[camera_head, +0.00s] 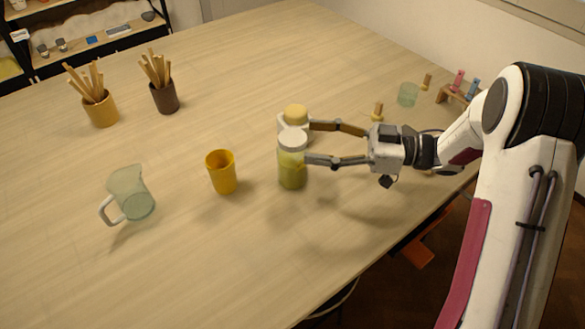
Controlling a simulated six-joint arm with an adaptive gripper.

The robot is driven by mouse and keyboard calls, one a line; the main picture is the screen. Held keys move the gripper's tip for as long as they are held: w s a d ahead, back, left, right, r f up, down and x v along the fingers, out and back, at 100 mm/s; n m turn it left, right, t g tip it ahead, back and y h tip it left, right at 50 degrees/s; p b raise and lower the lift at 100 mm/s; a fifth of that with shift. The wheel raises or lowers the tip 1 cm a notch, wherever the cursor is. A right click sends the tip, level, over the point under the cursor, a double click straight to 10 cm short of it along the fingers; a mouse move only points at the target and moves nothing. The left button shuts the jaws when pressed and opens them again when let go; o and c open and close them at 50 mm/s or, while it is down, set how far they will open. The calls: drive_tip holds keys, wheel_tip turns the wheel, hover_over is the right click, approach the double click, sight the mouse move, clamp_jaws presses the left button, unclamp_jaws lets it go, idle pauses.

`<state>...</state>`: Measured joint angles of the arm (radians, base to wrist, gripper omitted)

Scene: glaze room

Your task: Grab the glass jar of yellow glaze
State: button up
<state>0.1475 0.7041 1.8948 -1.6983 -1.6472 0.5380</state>
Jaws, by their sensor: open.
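The glass jar of yellow glaze (292,172) stands upright on the wooden table (190,265), near the middle of the view. It has a whitish lid and yellow-green contents. My gripper (307,143) reaches in from the right with its two fingers spread open. The nearer finger's tip overlaps the right side of the jar in the picture; I cannot tell whether it touches. The farther finger's tip ends by a white holder (283,123) with a yellow, sponge-like top (295,113), just behind the jar.
A yellow cup (221,173) stands left of the jar, and a glass pitcher (131,193) farther left. Two pots of wooden sticks, orange (102,112) and dark (164,97), stand at the back left. A small glass (408,94) and a rack (454,94) stand at the right.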

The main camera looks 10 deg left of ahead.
sight(298, 138)
drive_tip(key=shift+a, duration=0.25)
drive_tip(key=shift+a, duration=0.15)
drive_tip(key=shift+w+a+f, duration=0.2)
drive_tip(key=shift+a, duration=0.75)
drive_tip(key=shift+w+a+f, duration=0.15)
drive_tip(key=shift+a, duration=1.35)
clamp_jaws()
